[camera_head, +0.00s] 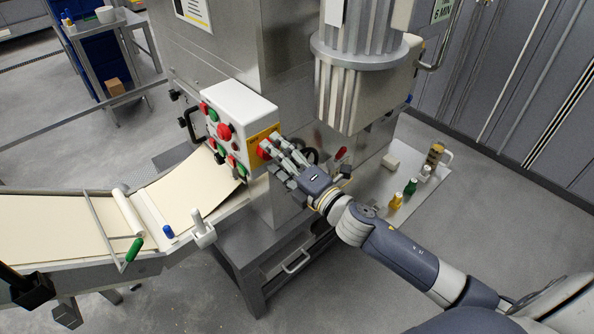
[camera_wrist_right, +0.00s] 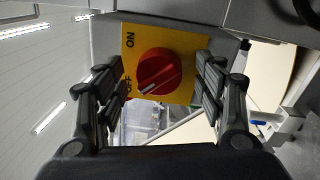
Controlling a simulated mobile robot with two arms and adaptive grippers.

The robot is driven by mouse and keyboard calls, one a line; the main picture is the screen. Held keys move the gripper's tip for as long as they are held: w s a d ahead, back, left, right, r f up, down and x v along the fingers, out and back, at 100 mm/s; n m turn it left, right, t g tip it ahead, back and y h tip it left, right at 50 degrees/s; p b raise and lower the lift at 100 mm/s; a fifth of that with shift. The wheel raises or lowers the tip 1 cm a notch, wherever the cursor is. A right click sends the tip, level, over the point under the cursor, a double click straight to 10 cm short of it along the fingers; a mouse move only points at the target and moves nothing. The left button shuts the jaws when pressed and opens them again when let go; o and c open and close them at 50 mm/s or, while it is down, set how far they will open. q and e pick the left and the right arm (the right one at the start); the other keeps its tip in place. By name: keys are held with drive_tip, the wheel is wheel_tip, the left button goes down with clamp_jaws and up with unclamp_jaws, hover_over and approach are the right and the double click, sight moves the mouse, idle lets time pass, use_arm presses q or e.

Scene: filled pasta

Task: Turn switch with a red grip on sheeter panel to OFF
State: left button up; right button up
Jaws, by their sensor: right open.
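The switch with a red grip (camera_wrist_right: 159,72) sits on a yellow plate (camera_wrist_right: 185,42) in the right wrist view. ON is printed at the plate's upper left and OFF at its lower left. The grip is slanted, and its white mark lies at the lower left, near OFF. In the head view the switch (camera_head: 263,149) is on the lower right of the white sheeter panel (camera_head: 240,104). My right gripper (camera_wrist_right: 161,85) is open, with one finger on either side of the grip. Gaps show between fingers and grip.
Other red and green controls, including a large red button (camera_head: 224,131), sit close by on the panel. A conveyor with a dough sheet (camera_head: 188,185) runs to the left. Several small bottles stand on a plate (camera_head: 372,207) at the right. Grey floor lies open beyond.

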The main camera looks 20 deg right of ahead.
drive_tip(key=v, duration=1.1)
idle(0.3)
drive_tip(key=d+f+m+g+h+b, duration=0.1)
drive_tip(key=d+f+m+g+h, duration=0.2)
drive_tip(key=f, duration=0.9)
drive_tip(key=d+f+m+g+h, duration=0.15)
drive_tip(key=d+f+m, duration=0.3)
drive_tip(key=f, duration=0.65)
drive_tip(key=s+d+f+m+g+h+b, duration=0.1)
drive_tip(key=s+f+m, duration=0.25)
drive_tip(key=f, duration=0.55)
drive_tip(key=s+d+f+m+g+h, duration=0.15)
drive_tip(key=s+f, duration=0.25)
drive_tip(key=f, duration=0.5)
drive_tip(key=s+a+f+m+g+b, duration=0.1)
drive_tip(key=s+f+m+g, duration=0.1)
drive_tip(key=s+f, duration=0.5)
drive_tip(key=s+a+f+m+g, duration=0.2)
drive_tip(key=s+f+m+g, duration=0.1)
drive_tip(key=s+f, duration=0.35)
drive_tip(key=s+a+f+m+g, duration=0.2)
drive_tip(key=s+f, duration=0.3)
drive_tip(key=s, duration=0.4)
drive_tip(key=s+a+f+m+g, duration=0.2)
drive_tip(key=s+f, duration=0.3)
drive_tip(key=s, duration=0.5)
drive_tip(key=shift+a+g+y+b, duration=0.3)
drive_tip(key=shift+a+b, duration=0.1)
drive_tip(key=shift+a, duration=0.1)
